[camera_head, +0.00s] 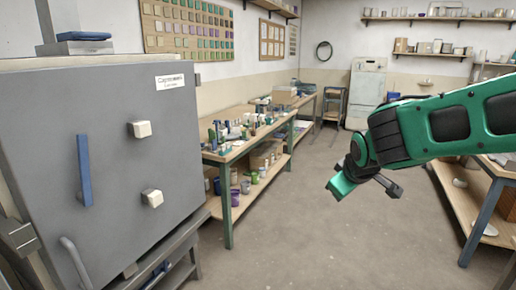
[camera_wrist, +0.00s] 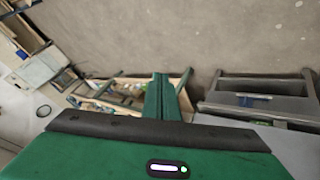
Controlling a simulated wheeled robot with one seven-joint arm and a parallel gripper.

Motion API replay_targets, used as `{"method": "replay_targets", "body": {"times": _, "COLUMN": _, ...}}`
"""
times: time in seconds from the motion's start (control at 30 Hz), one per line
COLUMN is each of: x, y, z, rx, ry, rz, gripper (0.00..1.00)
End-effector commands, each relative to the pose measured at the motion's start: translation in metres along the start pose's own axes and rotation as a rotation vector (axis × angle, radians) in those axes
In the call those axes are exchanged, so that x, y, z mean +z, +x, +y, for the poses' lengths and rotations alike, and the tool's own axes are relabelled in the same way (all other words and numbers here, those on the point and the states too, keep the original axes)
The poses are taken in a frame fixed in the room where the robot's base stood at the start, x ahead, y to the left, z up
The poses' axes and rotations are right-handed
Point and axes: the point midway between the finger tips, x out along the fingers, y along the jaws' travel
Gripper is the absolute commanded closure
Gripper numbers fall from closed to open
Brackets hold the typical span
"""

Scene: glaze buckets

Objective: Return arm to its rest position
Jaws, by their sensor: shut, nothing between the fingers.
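My green arm (camera_head: 440,128) reaches in from the right in the head view, held in the air over the open floor. My gripper (camera_head: 338,190) hangs at its end, pointing down and to the left, apart from every surface. In the wrist view my gripper's green fingers (camera_wrist: 162,95) are together with nothing between them. No held object shows in either view.
A grey kiln-like cabinet (camera_head: 105,165) with a blue handle fills the left. A workbench (camera_head: 228,157) with bottles and buckets stands behind it. Another bench (camera_head: 488,190) is under my arm at right. The floor (camera_head: 290,240) between is clear.

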Motion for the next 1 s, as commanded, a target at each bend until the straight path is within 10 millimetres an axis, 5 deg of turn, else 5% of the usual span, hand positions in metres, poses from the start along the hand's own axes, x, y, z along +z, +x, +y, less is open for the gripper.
{"method": "replay_targets", "body": {"times": 0.1, "x": 0.074, "y": -0.014, "z": 0.029, "rx": -0.009, "ry": 0.185, "rz": -0.132, "gripper": 1.00}}
{"method": "replay_targets", "body": {"times": 0.23, "x": 0.155, "y": -0.037, "z": 0.042, "rx": -0.026, "ry": 0.400, "rz": -0.279, "gripper": 1.00}}
{"method": "replay_targets", "body": {"times": 0.5, "x": 0.299, "y": -0.104, "z": 0.015, "rx": -0.067, "ry": 0.864, "rz": -0.565, "gripper": 1.00}}
{"method": "replay_targets", "body": {"times": 0.7, "x": 0.347, "y": -0.138, "z": -0.017, "rx": -0.094, "ry": 1.074, "rz": -0.691, "gripper": 1.00}}
{"method": "replay_targets", "body": {"times": 1.0, "x": 0.357, "y": -0.147, "z": -0.027, "rx": -0.102, "ry": 1.127, "rz": -0.725, "gripper": 1.00}}
